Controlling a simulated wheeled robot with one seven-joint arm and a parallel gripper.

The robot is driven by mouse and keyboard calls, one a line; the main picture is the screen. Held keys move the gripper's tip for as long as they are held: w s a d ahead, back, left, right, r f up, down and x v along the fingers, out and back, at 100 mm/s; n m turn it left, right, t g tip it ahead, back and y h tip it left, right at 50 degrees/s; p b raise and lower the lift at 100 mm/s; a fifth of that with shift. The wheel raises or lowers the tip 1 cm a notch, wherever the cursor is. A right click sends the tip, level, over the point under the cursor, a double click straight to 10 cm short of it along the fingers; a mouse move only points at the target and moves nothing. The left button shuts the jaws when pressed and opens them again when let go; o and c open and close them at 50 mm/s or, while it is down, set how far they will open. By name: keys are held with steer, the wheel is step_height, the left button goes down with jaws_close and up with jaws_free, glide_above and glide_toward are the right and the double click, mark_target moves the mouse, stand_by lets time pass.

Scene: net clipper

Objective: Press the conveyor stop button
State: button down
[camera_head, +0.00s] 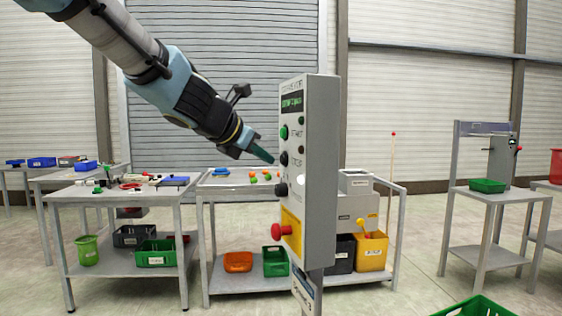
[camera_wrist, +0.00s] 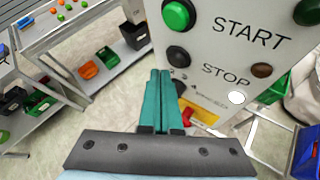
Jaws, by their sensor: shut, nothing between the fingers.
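The grey control box (camera_head: 318,170) stands upright on a post near the middle of the head view. Its black stop button (camera_head: 284,158) sits below the green start button (camera_head: 284,132). In the wrist view the stop button (camera_wrist: 178,56) is left of the word STOP, with the green start button (camera_wrist: 178,15) above it. My gripper (camera_head: 271,160) is shut and empty, its teal fingers pointing at the box from the left at about the stop button's height. In the wrist view the fingertips (camera_wrist: 160,72) are just below and left of that button. I cannot tell whether they touch it.
A red mushroom button (camera_head: 281,231) sticks out from a yellow plate low on the box, below another black knob (camera_head: 281,189). A table with bins (camera_head: 118,200) stands at left, and a bench with small coloured parts (camera_head: 240,180) is behind the box.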

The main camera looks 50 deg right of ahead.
steer(key=shift+a, duration=0.1)
steer(key=shift+w+a+b, duration=0.2)
steer(key=shift+w+a, duration=0.15)
steer(key=shift+a, duration=0.35)
steer(key=shift+w+a+b, duration=0.15)
steer(key=shift+w+a, duration=0.25)
steer(key=shift+a, duration=0.35)
steer(key=shift+w+a+b, duration=0.2)
steer(key=shift+w+a, duration=0.15)
steer(key=shift+a, duration=0.35)
steer(key=w+a+f+m+t+y, duration=0.1)
steer(key=w+a+f+m+y, duration=0.3)
steer(key=a+f, duration=0.5)
steer(key=w+a+f+m+y, duration=0.2)
steer(key=w+a+f+m, duration=0.4)
steer(key=a, duration=0.5)
steer(key=s+a+f+m+y, duration=0.2)
steer(key=a+f+m, duration=0.1)
steer(key=a, duration=0.6)
steer(key=s+a+f+m+g+y, duration=0.1)
steer(key=s+a+f+m+y, duration=0.1)
steer(key=a+f, duration=0.4)
steer(key=s+a+f+m+y, duration=0.2)
steer(key=a+f+m, duration=0.1)
steer(key=a, duration=0.9)
steer(key=shift+s+f+m+g, duration=0.2)
steer(key=shift+f+m+g, duration=0.2)
steer(key=shift+f, duration=0.35)
